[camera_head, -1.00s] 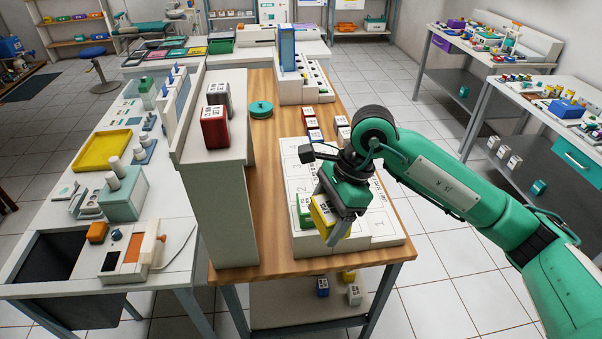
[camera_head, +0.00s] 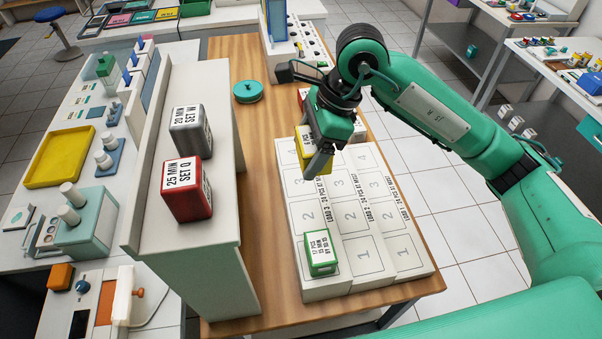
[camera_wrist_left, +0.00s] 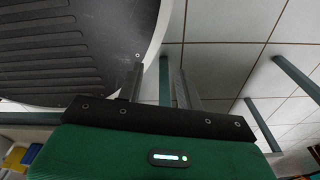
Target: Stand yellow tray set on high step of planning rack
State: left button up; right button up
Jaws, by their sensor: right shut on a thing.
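My right gripper (camera_head: 319,164) is shut on the yellow tray set (camera_head: 304,144), a block with a white label. It holds the set over the far part of the left column of the white numbered planning rack (camera_head: 364,254); the gripper hides part of the set, and I cannot tell whether it touches the rack. The rack has stepped columns marked with load labels and numbers. A green tray set (camera_head: 320,254) stands near the front of the left column. My left gripper (camera_wrist_left: 158,88) shows only in the left wrist view, open and empty.
A tall white stand (camera_head: 205,235) left of the rack carries a red set (camera_head: 187,190) and a grey set (camera_head: 191,131). A round teal container (camera_head: 248,92) lies on the wooden table (camera_head: 262,140). More sets stand behind my right gripper, partly hidden.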

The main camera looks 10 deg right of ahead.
jog(key=shift+w, duration=0.1)
notch_tip(320, 180, down, 2)
jog(key=shift+f+p, duration=0.25)
jog(key=shift+p, duration=0.2)
notch_tip(320, 180, down, 4)
jog(key=p, duration=0.3)
send_over(300, 217)
jog(key=d, duration=0.2)
jog(key=f, duration=0.8)
jog(key=shift+a+f, duration=0.2)
jog(key=shift+a, duration=0.05)
notch_tip(300, 217, down, 4)
jog(key=shift+f+p, duration=0.25)
jog(key=shift+p, duration=0.4)
jog(key=shift+f, duration=0.25)
jog(key=o, duration=1.1)
pick_arm(q)
jog(key=r, duration=0.1)
jog(key=s+r, duration=0.1)
jog(key=r, duration=0.1)
jog(key=s+r, duration=0.1)
jog(key=shift+s+r, duration=0.25)
jog(key=shift+r, duration=0.1)
jog(key=shift+r, duration=0.15)
pick_arm(e)
jog(key=shift+r, duration=0.1)
